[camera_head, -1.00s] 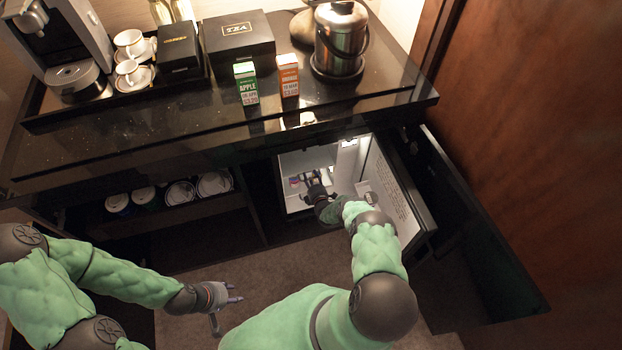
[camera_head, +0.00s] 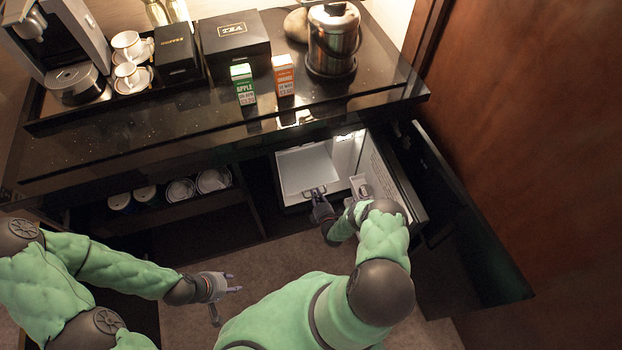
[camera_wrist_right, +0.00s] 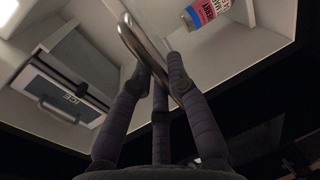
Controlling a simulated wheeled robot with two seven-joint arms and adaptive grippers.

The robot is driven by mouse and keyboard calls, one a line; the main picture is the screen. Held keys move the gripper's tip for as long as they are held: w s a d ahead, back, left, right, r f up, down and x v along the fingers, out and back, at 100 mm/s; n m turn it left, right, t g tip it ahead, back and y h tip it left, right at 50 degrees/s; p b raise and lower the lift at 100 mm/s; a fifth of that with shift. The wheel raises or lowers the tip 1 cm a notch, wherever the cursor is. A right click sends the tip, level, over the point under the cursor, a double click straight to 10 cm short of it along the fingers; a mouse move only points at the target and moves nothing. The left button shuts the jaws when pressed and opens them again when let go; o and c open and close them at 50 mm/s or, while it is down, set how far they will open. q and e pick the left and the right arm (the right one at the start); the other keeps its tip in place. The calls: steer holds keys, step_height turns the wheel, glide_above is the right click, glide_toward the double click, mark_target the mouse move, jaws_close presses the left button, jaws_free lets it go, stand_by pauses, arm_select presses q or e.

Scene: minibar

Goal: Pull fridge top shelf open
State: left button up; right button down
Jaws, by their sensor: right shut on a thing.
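The fridge (camera_head: 375,150) stands open under the counter. Its white top shelf (camera_head: 305,163) shows as a pale flat tray sticking out towards me. My right gripper (camera_head: 317,191) is at the shelf's front edge. In the right wrist view, its dark fingers (camera_wrist_right: 160,85) are closed around a metal bar handle (camera_wrist_right: 140,48).
The fridge door (camera_head: 393,180) and the dark cabinet door (camera_head: 465,225) stand open on the right. The right wrist view shows a box marked ICE (camera_wrist_right: 68,92) and a labelled container (camera_wrist_right: 205,12). Cartons, a tea box and a kettle stand on the counter.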

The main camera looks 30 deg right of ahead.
steer(key=f+v, duration=0.1)
steer(key=v, duration=0.7)
steer(key=shift+s+f+p, duration=0.3)
steer(key=shift+s+p, duration=0.15)
steer(key=shift+s, duration=0.1)
steer(key=shift+a, duration=0.1)
steer(key=c, duration=1.2)
jaws_free()
steer(key=v, duration=1.2)
steer(key=shift+w+r, duration=0.1)
